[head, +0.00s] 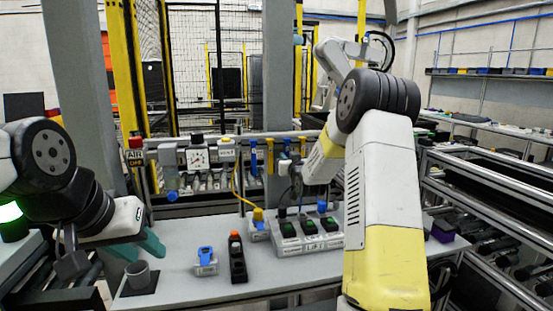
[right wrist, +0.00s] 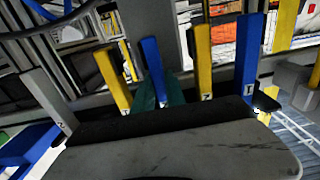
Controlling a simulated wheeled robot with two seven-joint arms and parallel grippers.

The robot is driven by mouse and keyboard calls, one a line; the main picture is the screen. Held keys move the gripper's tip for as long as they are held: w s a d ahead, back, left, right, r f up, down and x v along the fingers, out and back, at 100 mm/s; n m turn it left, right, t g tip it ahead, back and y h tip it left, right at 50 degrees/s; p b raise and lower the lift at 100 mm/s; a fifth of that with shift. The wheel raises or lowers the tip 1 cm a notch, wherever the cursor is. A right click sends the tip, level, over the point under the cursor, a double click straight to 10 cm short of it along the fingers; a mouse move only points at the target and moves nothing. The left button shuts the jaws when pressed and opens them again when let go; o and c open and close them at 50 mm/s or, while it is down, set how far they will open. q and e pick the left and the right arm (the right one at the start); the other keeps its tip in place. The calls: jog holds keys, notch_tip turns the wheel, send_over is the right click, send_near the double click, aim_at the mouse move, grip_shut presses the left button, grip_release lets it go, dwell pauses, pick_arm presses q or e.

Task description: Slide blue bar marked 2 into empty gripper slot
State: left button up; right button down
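Blue and yellow bars hang from the rail behind the table; one blue bar (head: 253,158) and a yellow bar (head: 270,157) show in the head view. In the right wrist view, a blue bar (right wrist: 153,65) stands between two yellow bars, directly at the teal fingers of my right gripper (right wrist: 160,97); its mark is too small to read. Another blue bar (right wrist: 250,55), marked 1, is further right. Whether the fingers clasp the middle blue bar is unclear. In the head view my right arm hides its fingers. My left gripper (head: 139,250) is open and empty above the table's left end.
A gauge panel (head: 197,158) is on the rail. The front table is mostly clear.

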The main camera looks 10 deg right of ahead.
jog(key=shift+r, duration=0.1)
dwell(0.4)
jog(key=shift+s, duration=0.1)
jog(key=s, duration=0.5)
jog(key=shift+s+d, duration=0.15)
jog(key=shift+s, duration=0.25)
dwell(0.4)
